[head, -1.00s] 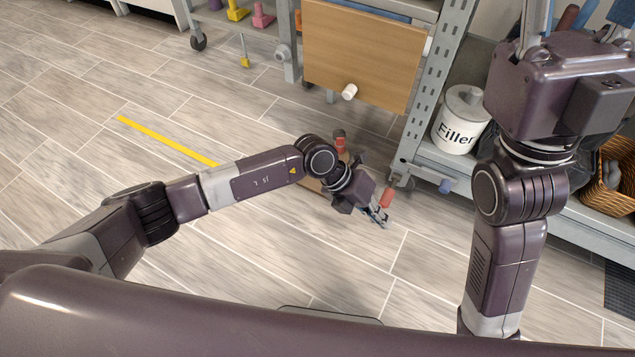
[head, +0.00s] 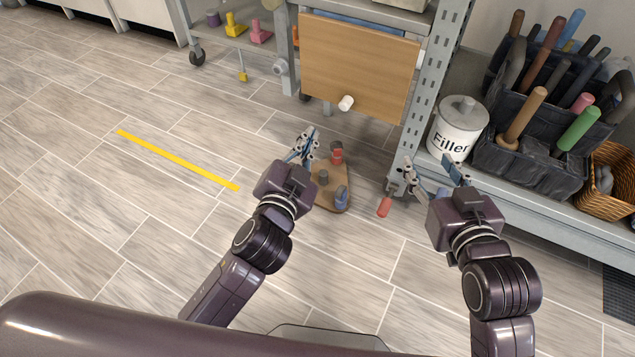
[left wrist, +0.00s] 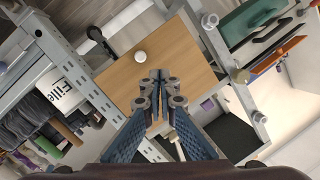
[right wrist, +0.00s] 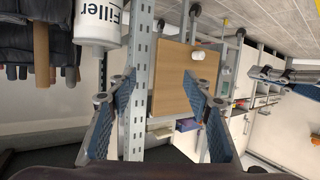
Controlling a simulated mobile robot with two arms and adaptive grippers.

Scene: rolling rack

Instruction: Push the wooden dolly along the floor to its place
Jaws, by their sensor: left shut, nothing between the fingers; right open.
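The wooden dolly (head: 328,199) is a small brown board on the floor in the head view, with a red-topped post and grey and blue parts standing on it. My left gripper (head: 304,146) is shut and empty, just to the left of the dolly, and hides part of its left side. I cannot tell whether they touch. My shut left fingers also show in the left wrist view (left wrist: 160,84). My right gripper (head: 430,176) is open and empty, to the right of the dolly and apart from it. The right wrist view shows its spread fingers (right wrist: 160,100).
A yellow line (head: 178,160) lies on the floor left of the dolly. A metal rack with a wooden drawer front (head: 357,65) stands behind it. A Filler can (head: 459,128), a tool tote (head: 535,170) and a basket (head: 608,180) sit on the right shelf. The left floor is clear.

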